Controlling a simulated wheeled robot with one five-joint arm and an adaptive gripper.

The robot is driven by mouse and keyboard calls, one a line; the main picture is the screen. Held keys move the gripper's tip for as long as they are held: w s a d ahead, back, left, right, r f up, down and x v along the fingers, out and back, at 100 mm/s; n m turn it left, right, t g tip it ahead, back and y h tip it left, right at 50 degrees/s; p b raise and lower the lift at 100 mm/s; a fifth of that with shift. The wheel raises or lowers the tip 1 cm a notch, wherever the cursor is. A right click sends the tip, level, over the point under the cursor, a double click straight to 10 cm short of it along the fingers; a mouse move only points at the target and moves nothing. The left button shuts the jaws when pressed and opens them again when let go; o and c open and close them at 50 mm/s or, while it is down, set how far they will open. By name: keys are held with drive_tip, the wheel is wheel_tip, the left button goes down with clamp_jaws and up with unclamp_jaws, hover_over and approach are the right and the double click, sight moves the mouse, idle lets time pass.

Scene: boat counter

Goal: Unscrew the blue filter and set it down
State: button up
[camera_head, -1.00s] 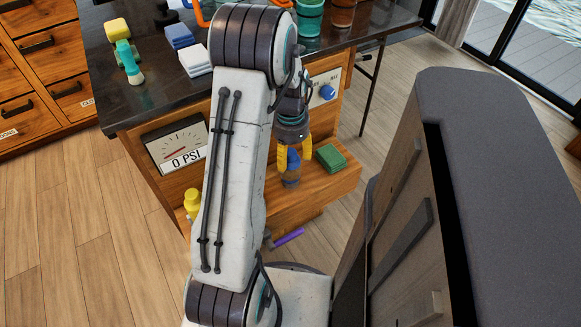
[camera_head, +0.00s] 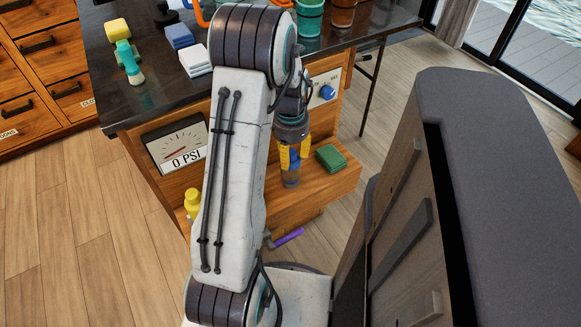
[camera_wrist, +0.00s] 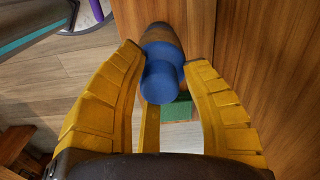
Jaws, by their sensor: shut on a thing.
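The blue filter (camera_head: 293,159) is upright over the wooden ledge on the front of the counter, with a translucent greyish lower part under its blue part. In the wrist view the blue filter (camera_wrist: 160,80) shows as a rounded blue end between the yellow fingers. My gripper (camera_head: 293,157) has its yellow fingers closed in on both sides of the filter and is shut on it. The gripper (camera_wrist: 165,75) also shows in the wrist view. My arm and fingers hide part of the filter and its attachment.
The wooden ledge (camera_head: 300,197) carries a green pad (camera_head: 330,158) to the right and a yellow bottle (camera_head: 192,203) to the left. A purple handle (camera_head: 288,236) sticks out below. The gauge (camera_head: 180,146) reads 0 PSI; a blue knob (camera_head: 327,92) is above.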

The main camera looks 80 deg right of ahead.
drive_tip(key=shift+a+f, duration=0.15)
drive_tip(key=shift+f, duration=0.05)
drive_tip(key=shift+n, duration=0.9)
drive_tip(key=shift+a+n, duration=0.1)
drive_tip(key=shift+n, duration=0.8)
drive_tip(key=shift+n, duration=0.7)
drive_tip(key=shift+r, duration=0.1)
